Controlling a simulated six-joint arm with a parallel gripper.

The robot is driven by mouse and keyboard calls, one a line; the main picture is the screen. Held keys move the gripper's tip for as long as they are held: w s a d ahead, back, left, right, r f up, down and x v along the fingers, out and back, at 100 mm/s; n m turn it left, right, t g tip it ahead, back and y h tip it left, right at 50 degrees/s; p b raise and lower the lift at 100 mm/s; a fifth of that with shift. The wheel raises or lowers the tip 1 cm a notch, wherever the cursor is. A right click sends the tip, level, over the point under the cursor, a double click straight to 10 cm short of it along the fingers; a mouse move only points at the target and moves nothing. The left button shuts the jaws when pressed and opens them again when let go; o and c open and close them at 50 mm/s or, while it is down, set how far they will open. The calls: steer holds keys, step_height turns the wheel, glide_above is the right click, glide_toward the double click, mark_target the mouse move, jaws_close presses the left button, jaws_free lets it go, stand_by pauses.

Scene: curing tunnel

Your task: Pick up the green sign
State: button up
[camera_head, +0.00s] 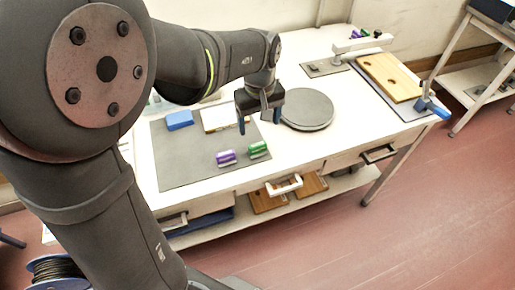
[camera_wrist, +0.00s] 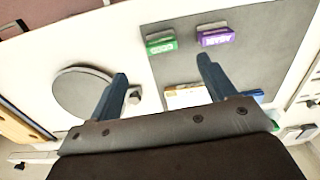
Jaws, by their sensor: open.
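The green sign (camera_head: 258,149) is a small block with pale lettering. It lies on the grey mat (camera_head: 185,175) near the mat's front right corner. It also shows in the wrist view (camera_wrist: 161,44), up and between the lines of my two fingers. My gripper (camera_head: 261,121) is open and empty above the mat, behind and higher than the green sign, and apart from it. In the wrist view its two blue fingers (camera_wrist: 160,78) are spread wide.
A purple sign (camera_head: 226,157) lies close beside the green one. A blue block (camera_head: 179,120) and a pale yellow-edged piece (camera_head: 216,117) lie farther back on the mat. A round grey disc (camera_head: 306,110) sits right of the mat. A wooden board (camera_head: 389,77) is at the far right.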

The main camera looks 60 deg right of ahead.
mark_target(257, 144)
step_height(257, 144, down, 7)
steer(key=shift+f, duration=0.15)
steer(key=f, duration=0.3)
steer(key=w+d+f, duration=0.1)
steer(key=shift+f, duration=0.7)
steer(key=c, duration=1.1)
steer(key=shift+o, duration=0.2)
steer(key=shift+r, duration=0.1)
